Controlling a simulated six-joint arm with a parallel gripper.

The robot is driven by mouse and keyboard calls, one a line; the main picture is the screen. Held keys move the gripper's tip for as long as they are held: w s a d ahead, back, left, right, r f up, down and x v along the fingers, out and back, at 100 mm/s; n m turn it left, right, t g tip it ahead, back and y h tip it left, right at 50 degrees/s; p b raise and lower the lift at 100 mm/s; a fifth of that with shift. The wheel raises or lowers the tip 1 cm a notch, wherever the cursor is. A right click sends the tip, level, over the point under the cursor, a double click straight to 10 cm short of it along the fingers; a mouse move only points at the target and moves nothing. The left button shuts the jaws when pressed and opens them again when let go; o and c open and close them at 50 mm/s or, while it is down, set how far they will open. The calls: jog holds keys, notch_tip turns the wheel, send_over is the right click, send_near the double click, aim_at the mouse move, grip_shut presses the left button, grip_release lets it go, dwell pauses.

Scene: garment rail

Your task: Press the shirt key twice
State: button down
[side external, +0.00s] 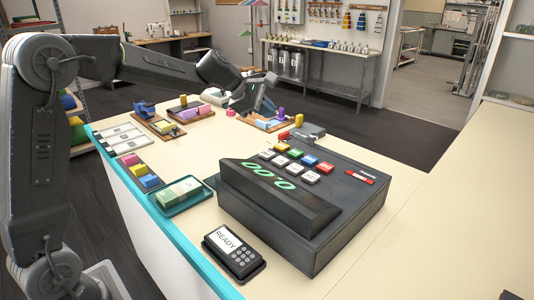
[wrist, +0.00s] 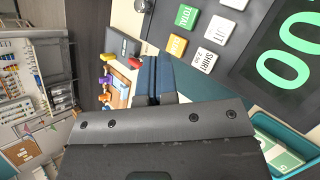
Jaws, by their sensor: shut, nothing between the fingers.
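The cash register (side external: 345,205) stands on the counter, its green display (side external: 268,178) reading 0.00. The white shirt key (wrist: 204,60) shows its printed label in the wrist view, beside the yellow key (wrist: 177,46) and on the display side of it. In the side view the shirt key (side external: 267,154) appears to be the white one at the left end of the key block. My gripper (side external: 264,110) is shut and empty, beyond the register and apart from the keys. In the wrist view its dark fingers (wrist: 155,64) point up-picture, left of the shirt key.
A card terminal (side external: 234,250) reading READY and a teal tray (side external: 181,196) with banknotes sit near the register. Small boards with coloured blocks (side external: 160,122) line the counter's far left. The counter (side external: 440,190) right of the register is clear.

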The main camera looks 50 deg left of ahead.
aim_at(267, 154)
jog(key=shift+f, duration=4.4)
jog(key=shift+f, duration=0.1)
jog(key=shift+f, duration=0.35)
jog(key=shift+f, duration=0.4)
jog(key=shift+r, duration=0.85)
jog(key=shift+r, duration=2.5)
